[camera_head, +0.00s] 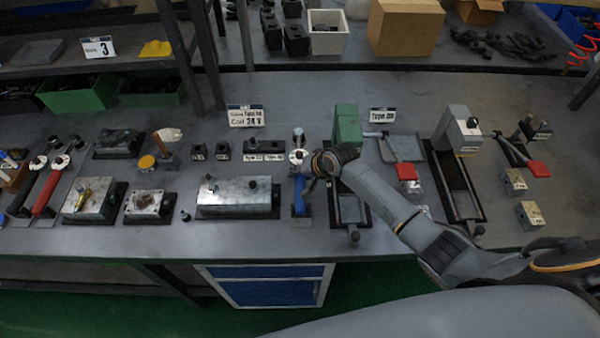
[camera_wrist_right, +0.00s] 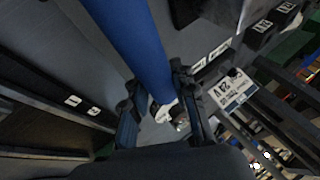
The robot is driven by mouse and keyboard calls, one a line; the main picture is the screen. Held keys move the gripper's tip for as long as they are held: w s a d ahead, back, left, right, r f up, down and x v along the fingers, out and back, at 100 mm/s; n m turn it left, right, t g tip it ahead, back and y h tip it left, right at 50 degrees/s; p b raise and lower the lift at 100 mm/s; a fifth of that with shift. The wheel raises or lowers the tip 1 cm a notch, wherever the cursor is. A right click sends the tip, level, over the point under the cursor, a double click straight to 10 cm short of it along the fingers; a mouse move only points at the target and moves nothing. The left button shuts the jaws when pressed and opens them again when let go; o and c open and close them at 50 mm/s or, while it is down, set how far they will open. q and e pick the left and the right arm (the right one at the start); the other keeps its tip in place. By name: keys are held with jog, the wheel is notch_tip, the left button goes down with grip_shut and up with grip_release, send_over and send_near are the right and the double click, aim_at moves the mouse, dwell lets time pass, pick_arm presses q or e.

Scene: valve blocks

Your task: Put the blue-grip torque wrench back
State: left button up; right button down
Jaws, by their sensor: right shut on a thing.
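The blue-grip torque wrench (camera_head: 299,190) is left of the green press in the head view, its blue handle pointing toward the table's front edge and its pale round head (camera_head: 298,157) toward the back. My right gripper (camera_head: 308,165) is at the wrench near its head, coming from the right. In the right wrist view the blue shaft (camera_wrist_right: 140,45) runs between the two fingers of the gripper (camera_wrist_right: 163,108), which is shut on it. A dark base shows around the handle's lower end; I cannot tell whether the wrench touches it. My left gripper is not in view.
A metal block (camera_head: 238,197) lies left of the wrench. The green press (camera_head: 347,125) stands close on the right, and a grey press (camera_head: 457,130) farther right. A red-grip wrench (camera_head: 47,192) lies at the far left. A sign (camera_head: 245,117) stands behind.

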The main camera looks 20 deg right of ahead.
jog(key=c, duration=1)
grip_release()
jog(key=shift+s+f, duration=0.1)
jog(key=shift+s, duration=0.05)
jog(key=v, duration=1.2)
